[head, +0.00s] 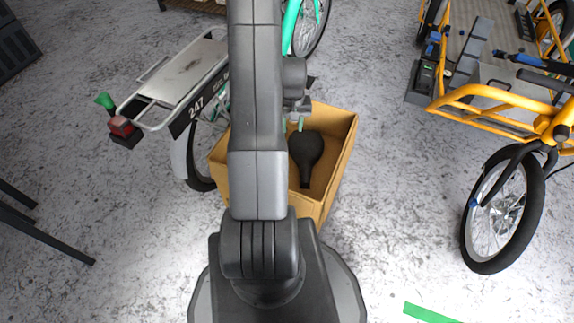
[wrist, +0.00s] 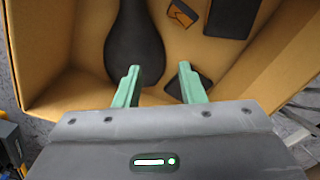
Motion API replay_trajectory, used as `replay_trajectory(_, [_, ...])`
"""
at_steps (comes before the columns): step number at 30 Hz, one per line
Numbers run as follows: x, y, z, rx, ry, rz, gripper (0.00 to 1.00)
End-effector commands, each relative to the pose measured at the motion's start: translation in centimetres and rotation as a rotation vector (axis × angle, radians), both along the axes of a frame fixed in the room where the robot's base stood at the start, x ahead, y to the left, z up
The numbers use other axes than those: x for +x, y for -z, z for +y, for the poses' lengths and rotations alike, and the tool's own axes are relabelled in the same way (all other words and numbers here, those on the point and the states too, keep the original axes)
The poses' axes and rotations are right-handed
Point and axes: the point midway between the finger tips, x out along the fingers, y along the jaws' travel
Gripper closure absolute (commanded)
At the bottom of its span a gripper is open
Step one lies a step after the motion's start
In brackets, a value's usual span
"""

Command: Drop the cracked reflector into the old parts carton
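The tan old parts carton (head: 340,150) stands open on the floor beyond my base, partly hidden by my arm. Its inner wall also shows in the wrist view (wrist: 50,60). My gripper (wrist: 160,67) is over the carton, its green fingers apart with nothing held between them. In the head view, a green fingertip of my gripper (head: 301,124) shows above the carton. A small orange piece with a dark edge (wrist: 182,14) lies in the carton beyond the fingers; it looks like the cracked reflector, but I cannot make out a crack.
A black saddle-shaped part (wrist: 133,45) lies in the carton, with a dark flat block (wrist: 230,14) beside it. A bike with a grey rack (head: 185,75) stands at the left. A yellow cargo bike (head: 490,110) stands at the right.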

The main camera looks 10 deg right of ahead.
Motion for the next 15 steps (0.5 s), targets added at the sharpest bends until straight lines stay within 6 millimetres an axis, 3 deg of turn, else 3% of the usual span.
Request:
replay_trajectory(8, [0.1,-1.2,0.0,0.0,0.0,-0.003,0.64])
replay_trajectory(15, [0.1,-6.3,0.0,-0.001,0.0,-0.006,0.64])
